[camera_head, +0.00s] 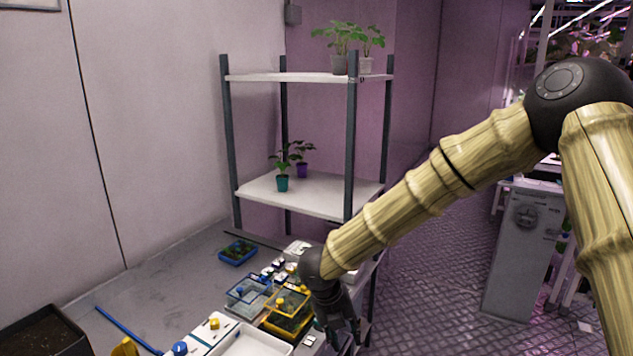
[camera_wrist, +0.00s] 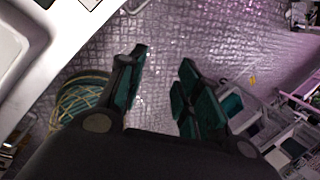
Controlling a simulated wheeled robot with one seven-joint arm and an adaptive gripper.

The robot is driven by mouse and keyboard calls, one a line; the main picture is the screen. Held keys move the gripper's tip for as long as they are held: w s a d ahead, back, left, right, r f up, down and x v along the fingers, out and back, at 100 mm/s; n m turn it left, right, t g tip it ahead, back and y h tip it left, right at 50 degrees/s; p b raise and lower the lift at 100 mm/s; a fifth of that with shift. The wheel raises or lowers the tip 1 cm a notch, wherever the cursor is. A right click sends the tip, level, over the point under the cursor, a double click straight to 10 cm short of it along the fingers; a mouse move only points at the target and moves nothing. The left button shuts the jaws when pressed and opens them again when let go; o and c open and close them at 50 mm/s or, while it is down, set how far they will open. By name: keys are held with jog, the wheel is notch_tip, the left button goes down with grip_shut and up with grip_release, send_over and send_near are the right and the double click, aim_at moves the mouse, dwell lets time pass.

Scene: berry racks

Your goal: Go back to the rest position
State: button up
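My gripper (camera_wrist: 162,92) shows in the wrist view with its two dark, green-padded fingers spread apart. Only the patterned floor shows between them, and nothing is held. In the head view my gripper (camera_head: 338,322) hangs pointing down at the right edge of the bench (camera_head: 180,283), beside a yellow-rimmed box (camera_head: 288,322). My arm reaches down to it from the upper right.
A shelf rack (camera_head: 300,193) with potted plants stands behind. The bench holds a clear box (camera_head: 247,297), a blue tray (camera_head: 237,253), a white tray (camera_head: 262,343) and a dark planter (camera_head: 45,335). The floor (camera_head: 430,270) at right is open, with a grey cabinet (camera_head: 520,250) beyond.

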jog(key=s+d+f+n+t, duration=0.1)
jog(key=s+d+f+n, duration=0.3)
jog(key=f+n, duration=0.3)
jog(key=s+d+f+n, duration=0.4)
jog(key=f+n, duration=0.1)
jog(key=f, duration=0.3)
jog(key=s+d+f+n+t, duration=0.1)
jog(key=s+d+f+n, duration=0.3)
jog(key=f+n, duration=0.3)
jog(key=s+d+f+n+g+y, duration=0.1)
jog(key=s+f+n, duration=0.2)
jog(key=s+n, duration=0.2)
jog(key=s+d+f+n+g+y, duration=0.1)
jog(key=s+n, duration=0.4)
jog(key=s, duration=0.7)
jog(key=s+d+f+n+g+y, duration=0.1)
jog(key=s+d+f+n, duration=0.1)
jog(key=s+f+n, duration=0.3)
jog(key=s, duration=0.3)
jog(key=shift+s+d+g, duration=0.15)
jog(key=shift+s+g, duration=0.15)
jog(key=shift+s, duration=0.1)
jog(key=shift+f, duration=0.1)
